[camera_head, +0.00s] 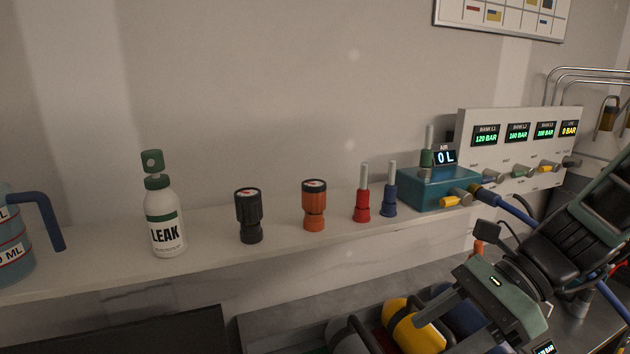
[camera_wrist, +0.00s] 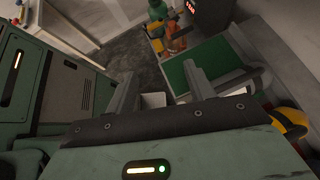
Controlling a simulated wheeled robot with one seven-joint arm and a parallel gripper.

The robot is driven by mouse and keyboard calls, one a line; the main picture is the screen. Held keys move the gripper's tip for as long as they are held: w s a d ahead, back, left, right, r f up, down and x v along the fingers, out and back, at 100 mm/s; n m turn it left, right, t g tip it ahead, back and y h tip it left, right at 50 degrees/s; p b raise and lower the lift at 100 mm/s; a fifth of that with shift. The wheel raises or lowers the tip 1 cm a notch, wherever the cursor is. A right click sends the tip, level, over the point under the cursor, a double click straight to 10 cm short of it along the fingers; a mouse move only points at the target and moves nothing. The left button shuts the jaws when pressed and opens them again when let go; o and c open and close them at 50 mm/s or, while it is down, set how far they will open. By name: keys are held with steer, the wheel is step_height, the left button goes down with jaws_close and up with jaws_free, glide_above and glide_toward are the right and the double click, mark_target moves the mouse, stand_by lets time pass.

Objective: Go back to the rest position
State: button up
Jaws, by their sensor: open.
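My gripper (camera_head: 458,334) is at the lower right of the head view, above the cylinders below the shelf. One grey finger points down and left; the other is partly cut off by the frame's bottom. In the wrist view my gripper (camera_wrist: 162,84) shows two grey fingers spread apart with nothing held between them. Beyond them lie a green panel (camera_wrist: 210,70) and a small pale block-like shape. My arm comes in from the right in the head view. The rest position itself is not marked in either view.
The shelf (camera_head: 110,272) holds a LEAK bottle (camera_head: 165,225), black (camera_head: 249,215) and orange (camera_head: 314,205) gauges, red (camera_head: 362,195) and blue (camera_head: 389,192) fittings, and a teal box (camera_head: 430,190). A yellow cylinder (camera_head: 410,328) lies below my gripper. A gauge panel (camera_head: 480,155) stands behind my arm.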

steer(key=s+a+f+n+h, duration=0.1)
steer(key=s+n+h, duration=0.4)
steer(key=n, duration=0.7)
steer(key=s+a+f+n+t+h, duration=0.1)
steer(key=s+n+h, duration=0.4)
steer(key=n, duration=0.8)
steer(key=shift+s+a+t, duration=0.2)
steer(key=shift+a+t, duration=0.1)
